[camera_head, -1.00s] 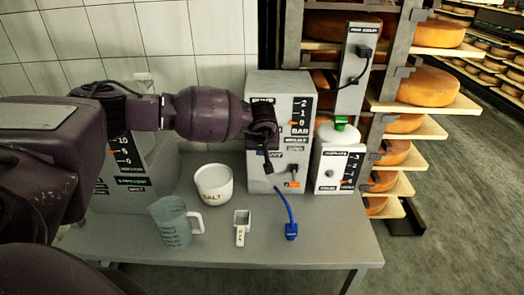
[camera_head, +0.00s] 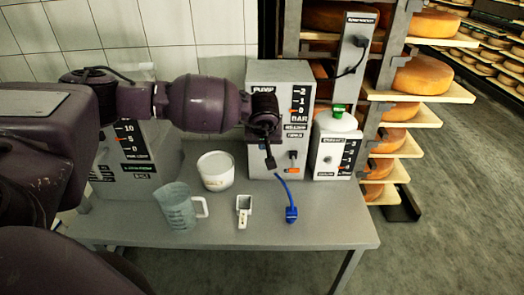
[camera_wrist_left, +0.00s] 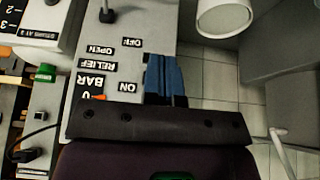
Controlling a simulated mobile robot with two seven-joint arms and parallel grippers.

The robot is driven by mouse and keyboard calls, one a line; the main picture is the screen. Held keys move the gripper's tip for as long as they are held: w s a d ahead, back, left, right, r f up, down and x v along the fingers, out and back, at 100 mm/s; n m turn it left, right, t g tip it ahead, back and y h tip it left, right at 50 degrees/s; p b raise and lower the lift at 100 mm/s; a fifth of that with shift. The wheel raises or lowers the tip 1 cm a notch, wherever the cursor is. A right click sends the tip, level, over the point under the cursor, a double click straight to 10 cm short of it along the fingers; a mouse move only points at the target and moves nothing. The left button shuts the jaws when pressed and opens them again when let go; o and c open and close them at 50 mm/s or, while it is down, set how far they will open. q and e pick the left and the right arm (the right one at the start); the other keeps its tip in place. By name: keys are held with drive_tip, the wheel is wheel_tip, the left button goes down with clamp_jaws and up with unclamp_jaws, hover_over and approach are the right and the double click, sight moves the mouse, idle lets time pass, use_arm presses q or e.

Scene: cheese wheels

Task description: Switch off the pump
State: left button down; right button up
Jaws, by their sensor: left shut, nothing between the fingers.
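The pump (camera_head: 262,90) is a grey box labelled PUMP at the back of the table, with a bar scale and an orange pointer on its front. My left gripper (camera_head: 269,160) is shut and empty, in front of the pump's face. In the left wrist view its blue fingers (camera_wrist_left: 165,80) are together, beside the ON label (camera_wrist_left: 128,87) and OFF label (camera_wrist_left: 132,42) on the pump's panel. I cannot tell whether they touch it. The pump's switch is not clearly visible; the gripper may cover it. My right gripper is not in view.
A white tub (camera_head: 216,172), a jug (camera_head: 176,208) and a small scoop (camera_head: 244,212) stand in front. Cheese shelves (camera_head: 420,95) stand behind. The front right table is clear.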

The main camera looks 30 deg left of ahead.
use_arm(q)
drive_tip(key=s+d+r, duration=0.2)
drive_tip(key=s+d, duration=0.1)
drive_tip(key=s, duration=0.2)
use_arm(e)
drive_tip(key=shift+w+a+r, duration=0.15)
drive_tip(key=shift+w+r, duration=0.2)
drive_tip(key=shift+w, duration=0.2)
use_arm(q)
drive_tip(key=shift+d, duration=0.1)
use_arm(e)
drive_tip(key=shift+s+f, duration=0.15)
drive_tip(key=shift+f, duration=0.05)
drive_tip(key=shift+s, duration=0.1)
